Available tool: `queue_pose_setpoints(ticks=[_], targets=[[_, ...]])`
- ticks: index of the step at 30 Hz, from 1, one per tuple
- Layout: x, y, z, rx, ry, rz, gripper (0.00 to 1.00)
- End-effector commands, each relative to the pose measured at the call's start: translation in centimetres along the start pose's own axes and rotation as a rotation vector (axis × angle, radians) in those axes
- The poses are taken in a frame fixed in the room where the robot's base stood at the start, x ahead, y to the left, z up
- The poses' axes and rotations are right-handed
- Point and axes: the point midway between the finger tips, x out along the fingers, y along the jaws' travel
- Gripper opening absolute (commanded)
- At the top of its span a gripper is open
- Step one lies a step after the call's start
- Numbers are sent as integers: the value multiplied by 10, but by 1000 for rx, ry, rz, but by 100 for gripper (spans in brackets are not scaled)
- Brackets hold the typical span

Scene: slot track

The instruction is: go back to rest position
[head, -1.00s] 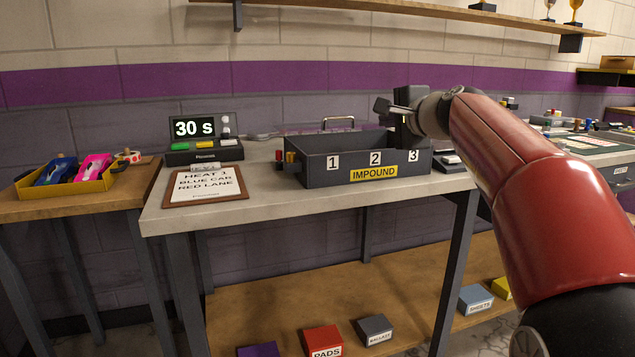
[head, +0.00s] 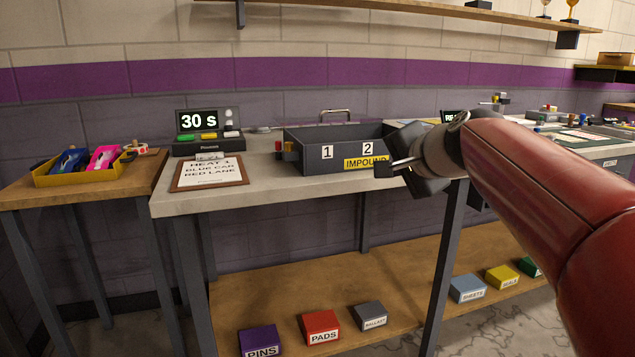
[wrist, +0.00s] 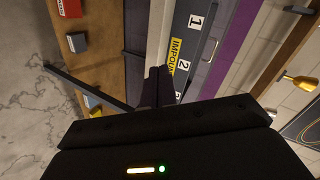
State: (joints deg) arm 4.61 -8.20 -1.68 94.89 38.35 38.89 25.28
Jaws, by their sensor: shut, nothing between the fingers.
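My gripper (head: 384,169) is shut and empty. In the head view it is in front of the right part of the grey impound box (head: 308,160) and hides the box's right end. The box stands on the grey bench, with the numbers 1 and 2 and a yellow IMPOUND label showing. In the wrist view the shut fingers (wrist: 158,84) point towards the box front (wrist: 194,38), which appears turned on its side. The gripper seems apart from the box. My red arm reaches in from the right.
A 30 s timer (head: 208,133) and a clipboard (head: 209,174) stand on the bench's left part. A yellow tray (head: 75,179) with a blue and a pink car is on the left table. Labelled boxes such as PADS (head: 321,327) sit on the lower shelf.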

Motion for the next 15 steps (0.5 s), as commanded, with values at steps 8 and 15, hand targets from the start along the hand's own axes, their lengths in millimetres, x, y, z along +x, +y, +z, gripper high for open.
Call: queue_pose_setpoints(ticks=[8,15], targets=[[-59,115,94,-396,-128,253,0],[-114,242,166,-774,-295,482,0]])
